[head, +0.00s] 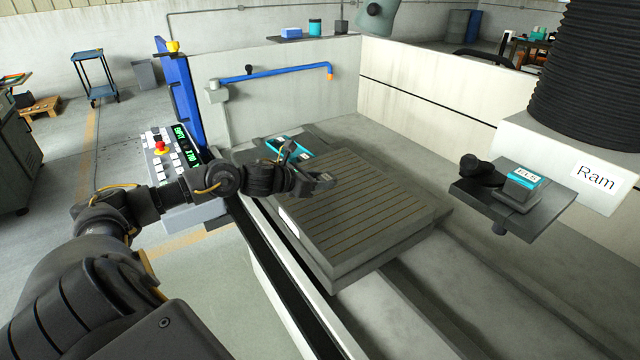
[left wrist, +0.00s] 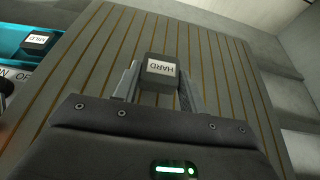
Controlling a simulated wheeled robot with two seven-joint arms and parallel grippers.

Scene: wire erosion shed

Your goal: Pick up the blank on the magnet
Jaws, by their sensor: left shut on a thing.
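The magnet is a grey slatted plate (head: 375,200) on the machine bed, and its brown-striped face fills much of the left wrist view (left wrist: 105,60). The blank (left wrist: 160,70) is a small dark block with a white label reading HARD. My left gripper (left wrist: 157,84) is shut on it, with a finger on either side. In the head view my left gripper (head: 322,182) is over the left part of the magnet, and the blank is hard to make out there. I cannot tell whether the blank touches the plate. My right gripper is not in view.
A teal tray (head: 303,149) beside the magnet's back-left holds a block labelled MILD (left wrist: 38,40). A control panel (head: 175,165) with a red button stands at left. A dark shelf (head: 545,221) under the Ram carries a teal-topped block (head: 522,184). The magnet's right half is clear.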

